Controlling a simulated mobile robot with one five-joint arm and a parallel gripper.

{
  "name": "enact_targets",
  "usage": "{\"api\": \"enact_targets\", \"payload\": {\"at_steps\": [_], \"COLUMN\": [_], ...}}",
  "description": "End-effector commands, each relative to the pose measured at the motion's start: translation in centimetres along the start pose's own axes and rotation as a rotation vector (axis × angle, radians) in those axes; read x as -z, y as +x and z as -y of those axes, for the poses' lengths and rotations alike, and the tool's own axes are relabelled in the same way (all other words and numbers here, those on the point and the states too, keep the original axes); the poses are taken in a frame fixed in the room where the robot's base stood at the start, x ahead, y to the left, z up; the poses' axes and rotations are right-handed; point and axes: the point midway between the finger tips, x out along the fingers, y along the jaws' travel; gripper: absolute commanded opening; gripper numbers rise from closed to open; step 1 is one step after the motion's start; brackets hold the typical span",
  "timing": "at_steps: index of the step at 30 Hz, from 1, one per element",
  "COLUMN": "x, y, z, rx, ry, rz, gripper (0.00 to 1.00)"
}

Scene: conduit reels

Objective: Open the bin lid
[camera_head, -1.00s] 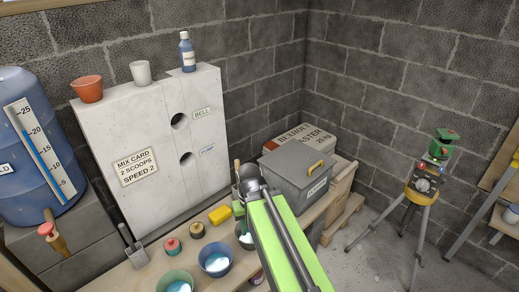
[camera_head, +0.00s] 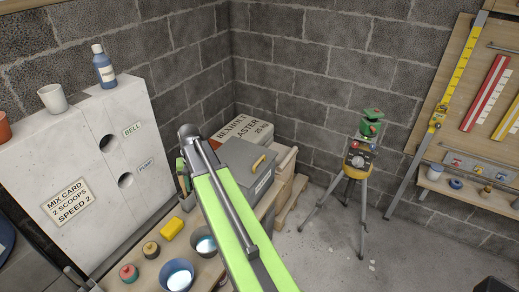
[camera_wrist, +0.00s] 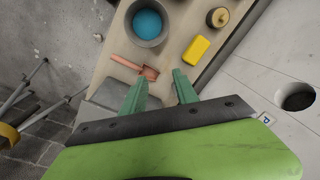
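The grey bin (camera_head: 236,157) stands at the back end of the bench, and its lid is down. My gripper (camera_wrist: 160,80) is open and empty in the wrist view, with two green fingers apart. In the head view the gripper is left of the bin and apart from the handle. A grey surface left of the fingers in the wrist view may be the lid.
On the bench are a yellow block (camera_head: 172,229), a blue bowl (camera_head: 177,276) and small pots. A tool with a reddish head (camera_wrist: 149,72) lies near the fingers. A plaster bag (camera_head: 243,128) is behind the bin. A tripod instrument (camera_head: 357,160) stands right on open floor.

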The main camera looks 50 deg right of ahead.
Motion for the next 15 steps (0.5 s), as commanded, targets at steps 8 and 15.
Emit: {"api": "enact_targets", "payload": {"at_steps": [8, 15], "x": [14.4, 15.6], "y": [-10.5, -11.8], "z": [-24.4, -31.3], "rx": [0.080, 0.102], "ry": [0.614, 0.762], "rz": [-0.064, -0.083], "gripper": [0.36, 0.36]}}
